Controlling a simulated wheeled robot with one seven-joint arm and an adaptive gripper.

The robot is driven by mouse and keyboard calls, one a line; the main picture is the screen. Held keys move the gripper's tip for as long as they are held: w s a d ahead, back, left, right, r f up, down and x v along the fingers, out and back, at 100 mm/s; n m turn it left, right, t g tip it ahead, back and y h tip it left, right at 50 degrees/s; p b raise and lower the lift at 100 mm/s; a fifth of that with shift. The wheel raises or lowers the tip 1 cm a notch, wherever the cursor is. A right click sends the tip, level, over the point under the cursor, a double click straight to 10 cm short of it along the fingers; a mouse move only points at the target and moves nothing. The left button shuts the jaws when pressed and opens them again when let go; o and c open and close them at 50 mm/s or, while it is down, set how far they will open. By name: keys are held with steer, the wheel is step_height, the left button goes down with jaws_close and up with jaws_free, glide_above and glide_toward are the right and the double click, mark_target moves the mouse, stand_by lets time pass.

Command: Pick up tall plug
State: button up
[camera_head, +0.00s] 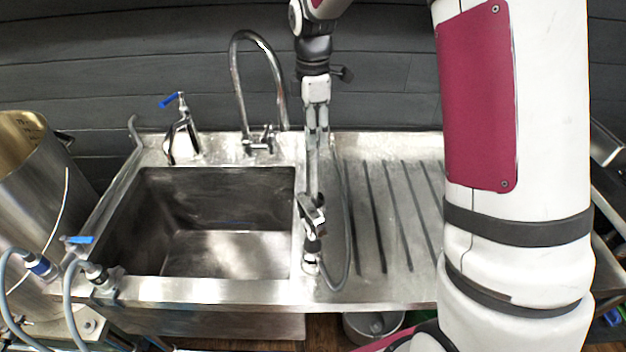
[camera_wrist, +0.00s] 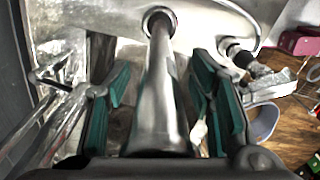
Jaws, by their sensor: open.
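The tall plug appears to be the slim, upright metal tube (camera_head: 312,171) near the sink's right rim in the head view. In the wrist view the tube (camera_wrist: 157,95) runs away from the camera to a dark ring at its far end. My gripper (camera_wrist: 160,95) is open, with its teal-padded fingers on either side of the tube and gaps showing. In the head view my gripper (camera_head: 317,135) points down at the tube's upper part. The lower part of the tube is partly hidden by a metal fitting.
The steel sink basin (camera_head: 225,250) is left of the tube; the ribbed drainboard (camera_head: 395,215) is right. A metal tap fitting (camera_head: 312,215) with a looping grey hose (camera_head: 347,255) stands close in front. A curved faucet (camera_head: 240,80) rises behind. A steel kettle (camera_head: 28,190) stands left.

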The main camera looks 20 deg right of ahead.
jaws_close()
stand_by(0.3)
